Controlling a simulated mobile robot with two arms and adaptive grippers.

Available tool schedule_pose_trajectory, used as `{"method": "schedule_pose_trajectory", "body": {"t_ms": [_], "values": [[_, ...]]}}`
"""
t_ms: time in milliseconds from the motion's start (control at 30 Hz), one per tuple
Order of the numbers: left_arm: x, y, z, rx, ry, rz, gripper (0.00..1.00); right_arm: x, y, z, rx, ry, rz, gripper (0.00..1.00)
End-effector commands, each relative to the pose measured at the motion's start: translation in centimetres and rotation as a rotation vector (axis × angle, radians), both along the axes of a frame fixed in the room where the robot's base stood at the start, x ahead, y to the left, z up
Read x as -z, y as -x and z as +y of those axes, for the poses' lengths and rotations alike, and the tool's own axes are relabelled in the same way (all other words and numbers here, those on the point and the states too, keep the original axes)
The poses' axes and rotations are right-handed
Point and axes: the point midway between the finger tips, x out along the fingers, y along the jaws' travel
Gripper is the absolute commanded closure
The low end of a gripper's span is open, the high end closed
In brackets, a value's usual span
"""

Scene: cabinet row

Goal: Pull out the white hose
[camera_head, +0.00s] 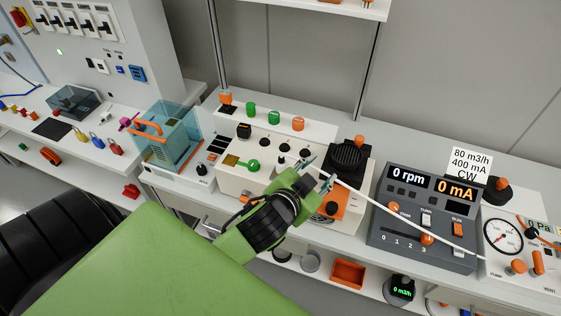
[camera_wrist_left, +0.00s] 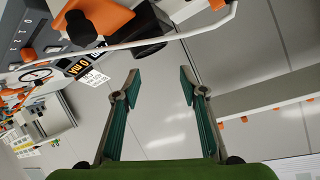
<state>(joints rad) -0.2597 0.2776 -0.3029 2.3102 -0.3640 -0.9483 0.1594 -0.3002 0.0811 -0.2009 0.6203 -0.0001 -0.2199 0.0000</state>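The white hose (camera_head: 400,215) runs in the head view from beside my left gripper (camera_head: 318,172) down to the right, across the front of the grey rpm/mA unit, to the gauge unit. In the left wrist view the hose (camera_wrist_left: 150,42) arcs across the top, past the fingertips. My left gripper (camera_wrist_left: 159,74) is open, with a wide gap and nothing between its teal fingers. The hose's left end is hard to make out near the fingers. My right gripper is not in view.
The grey unit (camera_head: 421,246) has displays and orange knobs. The cream unit (camera_head: 240,178) and an orange-and-black pump part (camera_head: 349,160) stand close to my left gripper. A pressure gauge (camera_head: 503,237) is at the right. A shelf with an orange bin (camera_head: 348,273) lies below.

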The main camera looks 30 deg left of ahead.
Motion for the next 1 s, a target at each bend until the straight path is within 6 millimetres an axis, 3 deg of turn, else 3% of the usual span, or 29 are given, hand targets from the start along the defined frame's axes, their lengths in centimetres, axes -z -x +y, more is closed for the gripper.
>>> {"method": "schedule_pose_trajectory", "body": {"t_ms": [33,100,200,333,400,467,600,667,733,867,1000], "values": [[-2.7,-2.1,-0.9,0.042,-0.033,-0.109,0.61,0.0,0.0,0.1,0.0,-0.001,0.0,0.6],[-6.7,-4.4,-2.7,0.116,-0.081,-0.27,0.61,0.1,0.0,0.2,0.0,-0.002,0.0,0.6],[-12.3,-6.5,-6.3,0.255,-0.162,-0.5,0.61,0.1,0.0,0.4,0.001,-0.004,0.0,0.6],[-18.2,-6.6,-12.6,0.506,-0.296,-0.778,0.61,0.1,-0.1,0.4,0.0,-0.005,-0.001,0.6],[-19.7,-5.6,-16.0,0.664,-0.38,-0.896,0.61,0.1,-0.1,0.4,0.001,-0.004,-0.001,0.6],[-20.0,-4.5,-18.7,0.811,-0.459,-0.975,0.61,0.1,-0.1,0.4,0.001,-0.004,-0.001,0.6],[-17.0,-1.7,-22.8,1.181,-0.666,-1.059,0.61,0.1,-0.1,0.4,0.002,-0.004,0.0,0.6],[-14.5,-0.9,-23.3,1.347,-0.765,-1.045,0.61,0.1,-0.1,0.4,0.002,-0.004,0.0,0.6],[-11.0,-0.4,-22.5,1.534,-0.883,-0.986,0.61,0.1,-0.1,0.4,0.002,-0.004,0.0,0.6],[-4.3,-0.7,-17.4,1.852,-1.098,-0.752,0.61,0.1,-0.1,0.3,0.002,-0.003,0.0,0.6],[0.3,-2.0,-8.8,2.068,-1.266,-0.399,0.61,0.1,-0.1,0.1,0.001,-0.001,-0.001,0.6]]}}
